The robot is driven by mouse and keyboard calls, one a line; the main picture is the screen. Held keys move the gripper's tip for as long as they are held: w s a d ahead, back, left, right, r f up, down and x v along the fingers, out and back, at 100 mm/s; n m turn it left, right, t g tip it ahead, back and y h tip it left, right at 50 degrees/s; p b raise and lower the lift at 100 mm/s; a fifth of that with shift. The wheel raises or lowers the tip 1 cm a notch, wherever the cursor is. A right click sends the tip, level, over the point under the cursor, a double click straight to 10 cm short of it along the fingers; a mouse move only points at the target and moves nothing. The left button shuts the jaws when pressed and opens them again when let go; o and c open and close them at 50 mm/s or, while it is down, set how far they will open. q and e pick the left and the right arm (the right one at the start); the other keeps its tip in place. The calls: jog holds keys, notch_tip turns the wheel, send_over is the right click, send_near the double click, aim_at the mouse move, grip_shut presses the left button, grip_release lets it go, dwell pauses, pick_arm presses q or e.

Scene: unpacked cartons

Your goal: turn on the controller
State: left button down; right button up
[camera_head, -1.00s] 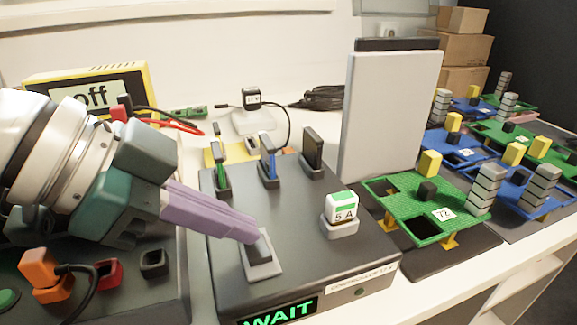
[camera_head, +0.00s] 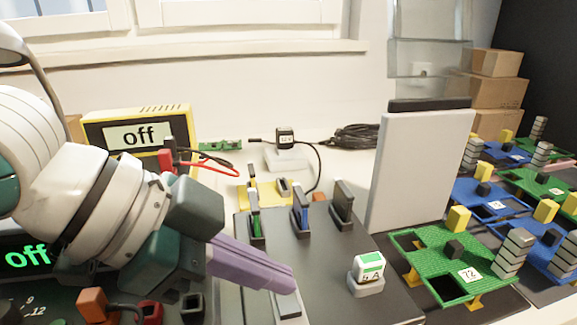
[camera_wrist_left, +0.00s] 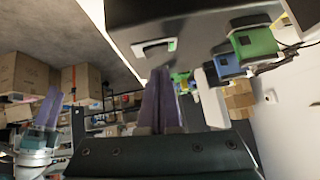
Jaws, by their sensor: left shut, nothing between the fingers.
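The controller is a dark grey box (camera_head: 318,262) in the lower middle of the head view; its front is cut off by the bottom edge. A switch in a light grey frame (camera_head: 287,308) sits on its top. My left gripper (camera_head: 288,280), with purple fingers, is shut and empty. Its tips are at the switch and hide part of it; I cannot tell if they touch. In the left wrist view the left gripper's fingers (camera_wrist_left: 161,85) point at the box's underlit dark face (camera_wrist_left: 185,25). My right gripper (camera_wrist_left: 50,108) shows small at the left there, its jaws unclear.
Green, blue and black cards stand in slots on the controller, beside a "5 A" block (camera_head: 368,268). A tall grey panel (camera_head: 418,170) and a green board (camera_head: 455,260) stand to the right. A yellow meter (camera_head: 140,125) reading "off" is at the back left.

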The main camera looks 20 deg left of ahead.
pick_arm(q)
notch_tip(320, 180, up, 3)
jog(key=shift+w+f+p, duration=0.1)
jog(key=shift+f+p, duration=0.05)
jog(key=shift+p, duration=0.75)
jog(key=w+a+p+v, duration=0.1)
jog(key=v, duration=0.8)
jog(key=shift+a, duration=0.35)
pick_arm(e)
notch_tip(320, 180, up, 5)
jog(key=shift+a+f, duration=0.1)
jog(key=shift+f, duration=0.05)
